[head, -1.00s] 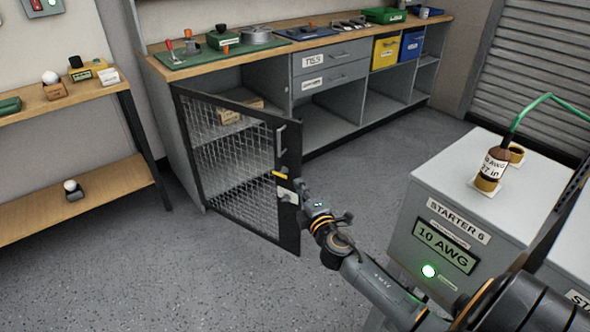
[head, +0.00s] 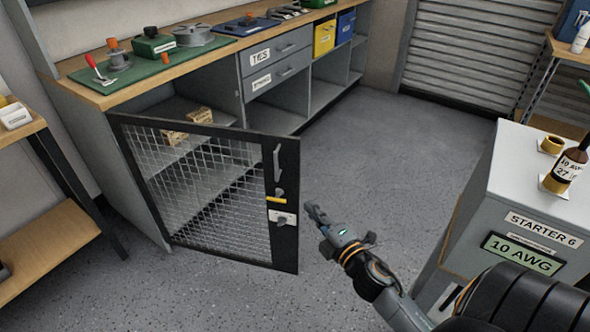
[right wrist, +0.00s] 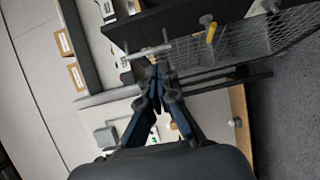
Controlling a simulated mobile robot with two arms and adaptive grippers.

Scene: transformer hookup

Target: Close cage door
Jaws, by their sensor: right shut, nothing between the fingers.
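The cage door (head: 200,185) is a black frame with wire mesh, and it stands open out from the workbench cabinet in the head view. It has a handle (head: 277,160), a yellow tag and a white latch plate (head: 283,217) on its free edge. My right gripper (head: 312,208) is shut and empty, just right of that edge, with a gap of floor seen between them. In the right wrist view the shut fingers (right wrist: 157,80) point toward the door's mesh (right wrist: 250,40), which shows at the upper right. My left gripper is not in view.
The workbench (head: 200,62) has a green mat with tools, drawers and yellow and blue bins. A wooden crate (head: 187,125) sits on the cabinet shelf behind the door. The grey Starter 6 box (head: 480,215) stands at right. Grey floor is clear between.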

